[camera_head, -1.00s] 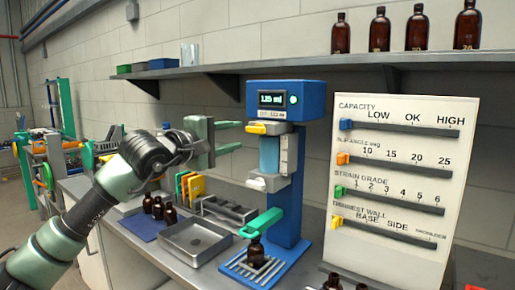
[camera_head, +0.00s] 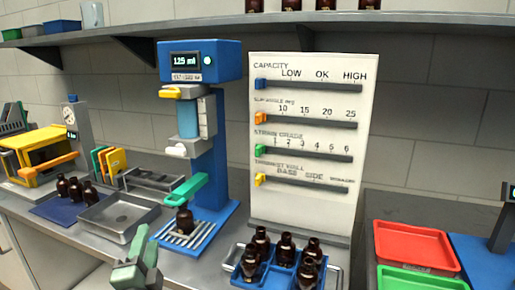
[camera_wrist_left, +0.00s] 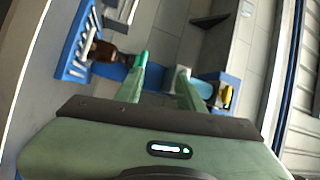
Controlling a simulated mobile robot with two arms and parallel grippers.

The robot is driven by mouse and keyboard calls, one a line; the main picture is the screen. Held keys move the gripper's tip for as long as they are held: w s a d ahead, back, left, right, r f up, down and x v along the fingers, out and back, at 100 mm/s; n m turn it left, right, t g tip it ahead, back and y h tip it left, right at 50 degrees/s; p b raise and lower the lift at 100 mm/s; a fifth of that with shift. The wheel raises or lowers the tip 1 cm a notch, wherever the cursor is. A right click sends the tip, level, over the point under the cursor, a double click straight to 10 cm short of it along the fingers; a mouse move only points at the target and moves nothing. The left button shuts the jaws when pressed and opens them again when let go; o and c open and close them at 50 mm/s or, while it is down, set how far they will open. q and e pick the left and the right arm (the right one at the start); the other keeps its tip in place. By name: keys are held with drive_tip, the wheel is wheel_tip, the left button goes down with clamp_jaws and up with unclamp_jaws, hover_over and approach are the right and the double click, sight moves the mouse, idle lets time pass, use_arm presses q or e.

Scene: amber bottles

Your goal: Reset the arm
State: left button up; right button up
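My left gripper (camera_head: 140,266) is at the bottom of the head view, in front of the metal tray and the blue filling machine. In the left wrist view its two green fingers (camera_wrist_left: 161,88) stand apart with nothing visible between them. The wrist view is tilted; an amber bottle (camera_wrist_left: 110,51) on the machine's slatted base lies beyond the fingers. My right gripper is not in view.
The blue machine (camera_head: 212,165) has an amber bottle (camera_head: 185,220) under its green lever. A blue crate (camera_head: 262,277) holds several amber bottles. An empty metal tray (camera_head: 118,216), a white slider panel (camera_head: 305,215) and a red tray (camera_head: 413,246) line the bench.

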use_arm(q)
drive_tip(key=s+a+f+n+g, duration=0.2)
drive_tip(key=s+f+n+g, duration=0.35)
drive_tip(key=f, duration=0.75)
drive_tip(key=s+d+f+n+g+h, duration=0.25)
drive_tip(key=s+f+g, duration=0.25)
drive_tip(key=s+f, duration=0.55)
drive_tip(key=s+d+f+n+g+h, duration=0.1)
drive_tip(key=s+d+f+n+g, duration=0.4)
drive_tip(key=s, duration=0.9)
wheel_tip(320, 180, down, 28)
drive_tip(key=s+a+m+g, duration=0.2)
drive_tip(key=s+a+f, duration=0.2)
drive_tip(key=s+f, duration=1.3)
drive_tip(key=s, duration=0.1)
drive_tip(key=shift+s+a+g, duration=0.25)
drive_tip(key=shift+a+g, duration=0.1)
drive_tip(key=shift+g, duration=0.1)
